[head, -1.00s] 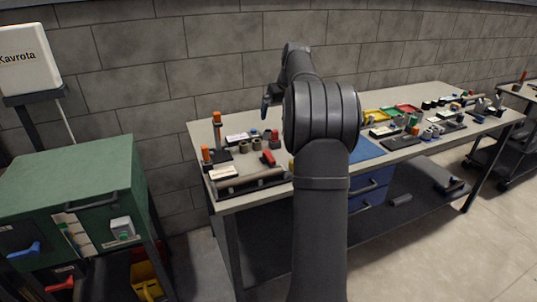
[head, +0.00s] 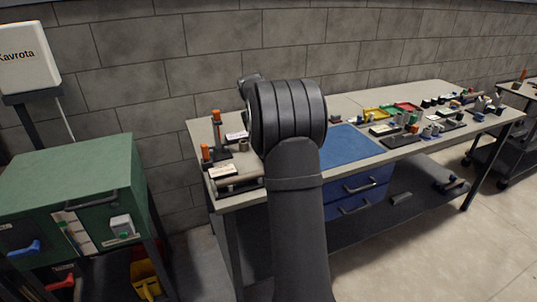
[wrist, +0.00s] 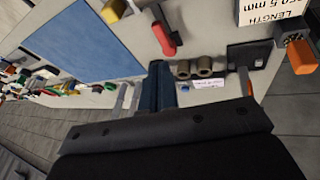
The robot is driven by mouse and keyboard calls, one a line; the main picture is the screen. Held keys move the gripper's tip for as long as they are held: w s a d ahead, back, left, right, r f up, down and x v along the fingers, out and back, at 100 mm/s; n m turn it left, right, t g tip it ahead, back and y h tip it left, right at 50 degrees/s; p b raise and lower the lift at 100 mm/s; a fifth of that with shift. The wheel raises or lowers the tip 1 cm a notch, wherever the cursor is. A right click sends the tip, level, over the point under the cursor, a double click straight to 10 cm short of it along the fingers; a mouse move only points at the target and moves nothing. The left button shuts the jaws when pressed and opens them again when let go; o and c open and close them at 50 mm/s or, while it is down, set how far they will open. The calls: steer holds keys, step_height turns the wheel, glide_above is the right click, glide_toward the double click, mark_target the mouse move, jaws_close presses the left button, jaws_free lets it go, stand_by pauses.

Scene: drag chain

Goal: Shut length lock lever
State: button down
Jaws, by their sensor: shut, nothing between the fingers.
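A red-handled lever (wrist: 165,38) shows at the top middle of the wrist view, apart from my gripper. Its handle slants over the bench top. I cannot tell for sure that it is the length lock lever. A white card reading LENGTH (wrist: 265,14) is at the top right of the wrist view; a white card (head: 223,171) also lies at the front left of the bench in the head view. My gripper (wrist: 157,85) is shut and empty, its dark blue fingers below the red handle in the picture. In the head view my arm hides the gripper and the red lever.
Orange-topped posts (head: 216,117) stand at the bench's left end. Two brown-grey cylinders (wrist: 194,69) sit right of my fingers in the wrist view. A blue mat (head: 350,145) lies bare on the bench (head: 345,105). Trays and small parts crowd its right side.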

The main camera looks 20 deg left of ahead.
steer(key=s+a+f+t, duration=0.3)
steer(key=s+a+f, duration=0.2)
steer(key=a+f, duration=0.1)
steer(key=shift+h, duration=0.5)
steer(key=x, duration=0.9)
steer(key=shift+d+f, duration=0.1)
steer(key=w+d, duration=0.2)
steer(key=shift+w+d+f, duration=0.1)
steer(key=shift+w+f, duration=0.2)
steer(key=shift+w+d, duration=0.35)
steer(key=shift+w+d+n+y, duration=0.15)
steer(key=shift+d+n+y, duration=0.4)
steer(key=shift+n, duration=0.35)
steer(key=shift+w+d+n+g+y, duration=0.35)
steer(key=shift+d+n+y, duration=0.35)
steer(key=shift+n, duration=0.4)
steer(key=shift+w+d+n+g+y, duration=0.25)
steer(key=shift+w+d+n+y, duration=0.15)
steer(key=shift+n+y, duration=0.4)
steer(key=shift+w+d+n+g+y, duration=0.2)
steer(key=shift+w+d+n+y, duration=0.25)
steer(key=shift+n, duration=0.65)
steer(key=shift+w+d, duration=0.2)
steer(key=shift+w, duration=0.35)
steer(key=shift+w+d, duration=0.25)
steer(key=shift+w, duration=0.3)
